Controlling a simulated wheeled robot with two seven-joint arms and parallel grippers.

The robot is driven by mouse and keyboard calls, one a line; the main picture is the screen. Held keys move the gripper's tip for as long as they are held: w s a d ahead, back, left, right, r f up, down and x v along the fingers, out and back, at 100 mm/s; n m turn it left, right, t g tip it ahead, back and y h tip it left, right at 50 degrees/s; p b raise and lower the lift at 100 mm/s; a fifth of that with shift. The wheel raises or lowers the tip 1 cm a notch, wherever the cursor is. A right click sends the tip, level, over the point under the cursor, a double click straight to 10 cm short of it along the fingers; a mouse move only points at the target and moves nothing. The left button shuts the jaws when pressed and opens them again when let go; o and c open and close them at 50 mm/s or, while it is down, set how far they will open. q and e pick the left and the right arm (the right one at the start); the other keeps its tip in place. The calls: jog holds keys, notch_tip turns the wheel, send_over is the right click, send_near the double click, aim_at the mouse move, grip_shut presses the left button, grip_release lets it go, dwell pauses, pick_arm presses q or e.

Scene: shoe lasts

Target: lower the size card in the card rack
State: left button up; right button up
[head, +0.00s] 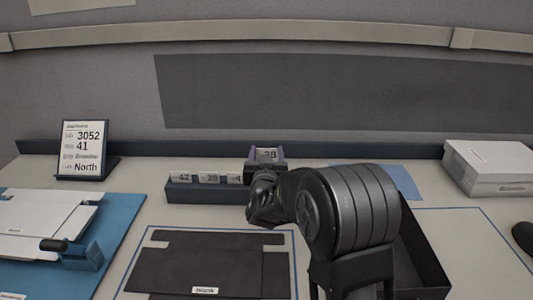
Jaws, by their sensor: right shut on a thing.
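The card rack (205,192) is a low dark blue block at the middle of the table. White size cards stand in its slots, reading 42 (184,178), 39 and a partly hidden one starting with 4. A size card reading 38 (268,155) shows higher, behind the rack's right end, between dark purplish sides. My right gripper (265,182) is just below that card, shut, its fingertips mostly hidden by its own hand. The card's lower edge and its contact with the rack are hidden. My left gripper is out of view.
My right forearm covers part of a black open box (425,260). A dark board marked blank (200,265) lies in front of the rack. A job sign (82,150) and blue tray (115,215) are left; a white box (490,168) is right.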

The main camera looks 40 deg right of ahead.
aim_at(276, 159)
jog(key=shift+f+b, duration=1.1)
jog(key=shift+f, duration=0.4)
jog(key=shift+s+d+f+g+h+p, duration=0.1)
jog(key=shift+s+d+g+h+p, duration=0.15)
jog(key=shift+d+p, duration=0.3)
jog(key=shift+s+d+f+g+h+p, duration=0.15)
jog(key=shift+s+d+p, duration=0.2)
jog(key=shift+d, duration=0.25)
jog(key=shift+s+d+f+m+p, duration=0.1)
jog(key=shift+d+f+m+p, duration=0.2)
jog(key=shift+p, duration=0.95)
jog(key=a, duration=0.1)
jog(key=w+a, duration=0.1)
jog(key=a, duration=0.1)
jog(key=shift+w+r+t+y+p, duration=0.2)
jog(key=shift+r+t+y+p, duration=0.1)
jog(key=shift+t+y, duration=0.1)
jog(key=shift+f, duration=0.25)
